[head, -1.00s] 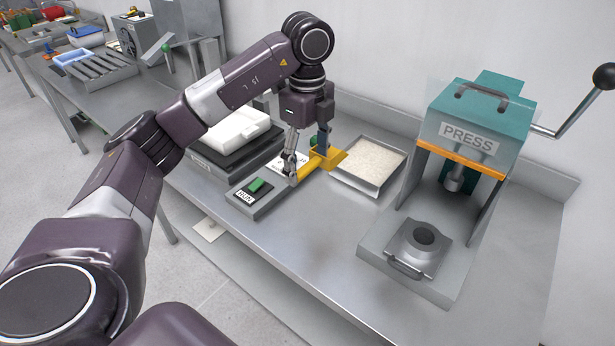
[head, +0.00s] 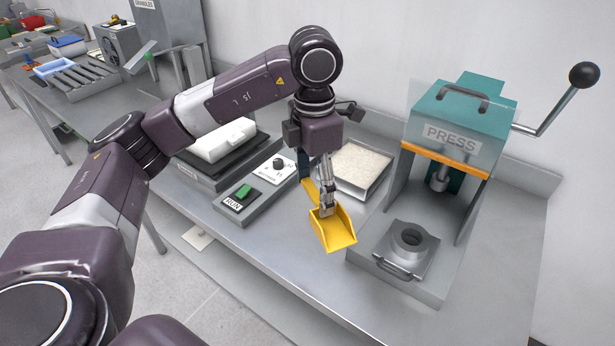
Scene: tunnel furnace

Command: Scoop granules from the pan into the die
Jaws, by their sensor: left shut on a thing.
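My left gripper (head: 317,198) is shut on the handle of a yellow scoop (head: 334,236). It holds the scoop over the bench, between the run switch box and the press. The scoop's wide mouth points toward the front of the bench, and its visible inside shows plain yellow with no granules that I can make out. The pan (head: 382,181) stands behind and right of the gripper, with pale granules (head: 362,163) across it; the gripper hides its left part. The die (head: 428,243), a grey metal block with a round ringed hole, sits on the press base. My right gripper is out of view.
The teal press (head: 460,112) stands at the right with its lever sticking out to the right. A run switch box (head: 232,206) and a dial panel (head: 268,170) lie left of the scoop. The bench front (head: 290,255) is clear.

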